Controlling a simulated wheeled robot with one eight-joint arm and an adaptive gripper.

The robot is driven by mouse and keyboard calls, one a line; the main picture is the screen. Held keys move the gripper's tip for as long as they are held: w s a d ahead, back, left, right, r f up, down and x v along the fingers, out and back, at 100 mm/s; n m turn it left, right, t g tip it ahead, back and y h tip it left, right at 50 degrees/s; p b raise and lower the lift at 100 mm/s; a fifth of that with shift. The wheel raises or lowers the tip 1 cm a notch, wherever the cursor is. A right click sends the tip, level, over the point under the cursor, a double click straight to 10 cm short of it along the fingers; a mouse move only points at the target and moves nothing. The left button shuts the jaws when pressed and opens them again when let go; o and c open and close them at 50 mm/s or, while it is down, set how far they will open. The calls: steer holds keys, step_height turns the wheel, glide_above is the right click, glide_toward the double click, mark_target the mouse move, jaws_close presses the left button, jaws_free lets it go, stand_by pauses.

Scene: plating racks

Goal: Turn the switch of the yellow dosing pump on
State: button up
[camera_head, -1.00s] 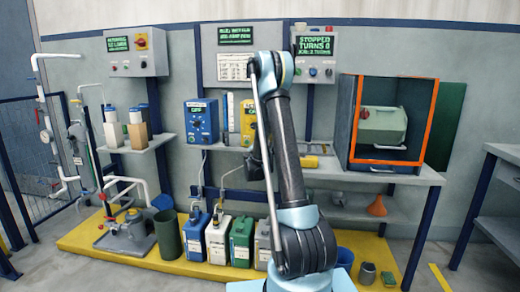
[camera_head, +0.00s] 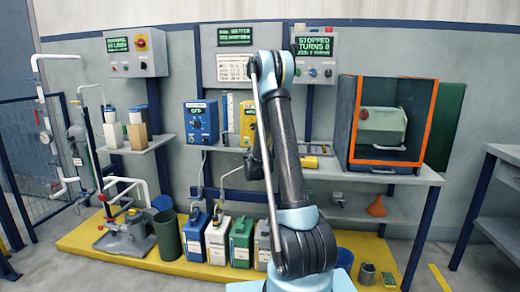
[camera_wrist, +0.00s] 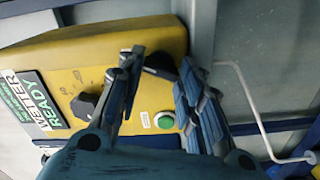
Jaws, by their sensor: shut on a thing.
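A blue pump (camera_head: 201,122) stands left of the yellow one on the shelf. An orange-framed cabinet (camera_head: 436,105) is to the right. In the wrist view, a thin white pipe (camera_wrist: 250,105) runs right of the fingers. Several containers, including a green canister (camera_head: 241,242), stand below.

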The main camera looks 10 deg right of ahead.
steer(key=shift+m, duration=1.5)
steer(key=o, duration=1)
steer(key=shift+o, duration=0.2)
steer(key=v, duration=1.2)
